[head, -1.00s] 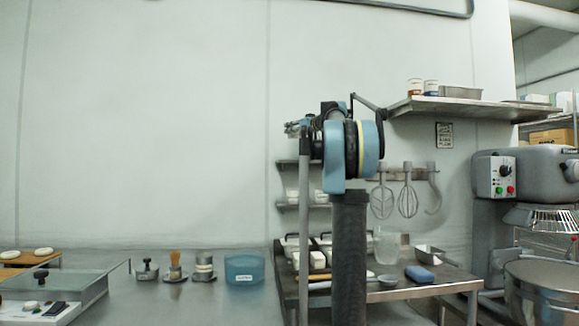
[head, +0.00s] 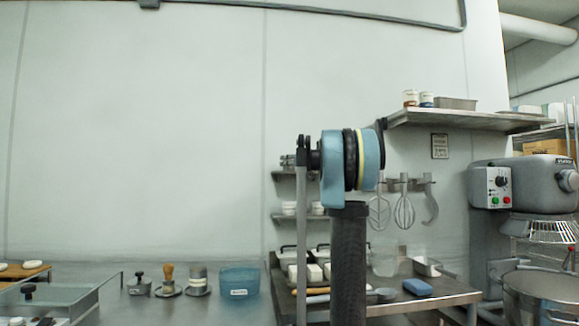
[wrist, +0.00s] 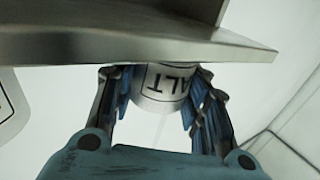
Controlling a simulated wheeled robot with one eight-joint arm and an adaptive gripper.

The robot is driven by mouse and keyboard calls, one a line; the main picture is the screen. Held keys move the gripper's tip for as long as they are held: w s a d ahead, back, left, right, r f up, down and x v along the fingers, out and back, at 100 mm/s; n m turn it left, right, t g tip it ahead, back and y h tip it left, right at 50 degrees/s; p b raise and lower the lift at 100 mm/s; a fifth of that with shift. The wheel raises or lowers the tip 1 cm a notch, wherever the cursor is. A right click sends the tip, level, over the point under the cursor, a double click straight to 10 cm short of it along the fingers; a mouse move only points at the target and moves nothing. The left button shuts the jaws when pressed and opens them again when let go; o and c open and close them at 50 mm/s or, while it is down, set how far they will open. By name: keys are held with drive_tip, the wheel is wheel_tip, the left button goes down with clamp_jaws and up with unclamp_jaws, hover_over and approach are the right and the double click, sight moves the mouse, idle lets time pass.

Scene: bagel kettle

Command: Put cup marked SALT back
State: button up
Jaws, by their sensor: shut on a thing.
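A steel shelf edge (wrist: 120,45) crosses the wrist view and covers part of the cup; I cannot tell whether cup and shelf touch. In the head view my arm hides the cup and most of the gripper.
Small wall shelves (head: 283,217) with white cups stand behind my arm. A steel shelf (head: 470,118) with jars is at the right, above hanging whisks (head: 404,212). A blue tub (head: 239,282) is on the counter. A mixer (head: 530,185) stands far right.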

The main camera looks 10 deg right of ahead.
drive_tip(key=o, duration=1)
drive_tip(key=shift+s, duration=0.1)
drive_tip(key=v, duration=1.2)
